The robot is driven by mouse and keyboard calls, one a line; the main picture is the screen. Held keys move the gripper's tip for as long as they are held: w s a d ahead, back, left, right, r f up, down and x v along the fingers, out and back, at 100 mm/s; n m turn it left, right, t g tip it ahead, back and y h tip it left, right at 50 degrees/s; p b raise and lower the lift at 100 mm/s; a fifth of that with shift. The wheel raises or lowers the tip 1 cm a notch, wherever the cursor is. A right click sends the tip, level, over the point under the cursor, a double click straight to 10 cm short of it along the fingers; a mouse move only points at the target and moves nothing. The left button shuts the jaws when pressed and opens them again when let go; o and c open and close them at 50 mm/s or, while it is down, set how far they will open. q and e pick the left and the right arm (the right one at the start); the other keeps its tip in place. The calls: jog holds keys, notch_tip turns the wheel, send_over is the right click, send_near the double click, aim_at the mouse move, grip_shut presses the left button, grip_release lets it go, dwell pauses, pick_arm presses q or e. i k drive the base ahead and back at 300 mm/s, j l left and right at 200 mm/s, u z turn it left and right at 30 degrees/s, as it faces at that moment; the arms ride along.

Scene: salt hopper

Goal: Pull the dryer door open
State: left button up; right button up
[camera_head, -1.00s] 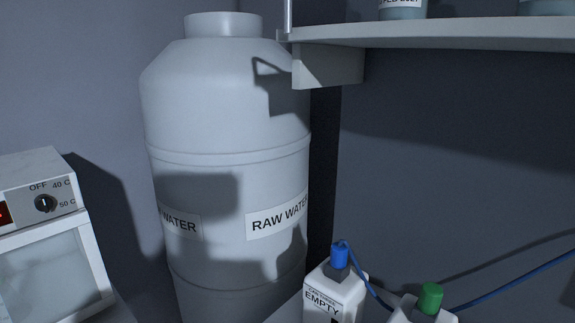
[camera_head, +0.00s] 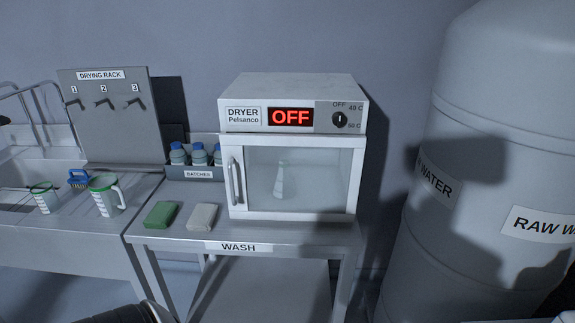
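The dryer (camera_head: 293,145) is a white box on the wash table, with a lit red OFF display (camera_head: 290,117) and a knob (camera_head: 339,120) at its upper right. Its glass door (camera_head: 320,180) is shut, with a vertical metal handle (camera_head: 236,182) at the door's left edge. A flask (camera_head: 283,180) shows through the glass. Neither gripper shows in the view; a dark rounded shape sits at the bottom left edge, and I cannot tell what it is.
The wash table (camera_head: 180,242) holds a green sponge (camera_head: 160,215), a pale block (camera_head: 202,217) and a batches tray (camera_head: 203,173) with bottles. A sink with jugs (camera_head: 105,196) and a drying rack (camera_head: 110,115) stand left. A large raw water tank (camera_head: 480,130) stands right.

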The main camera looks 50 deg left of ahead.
aim_at(232, 145)
jog(key=u, duration=1.5)
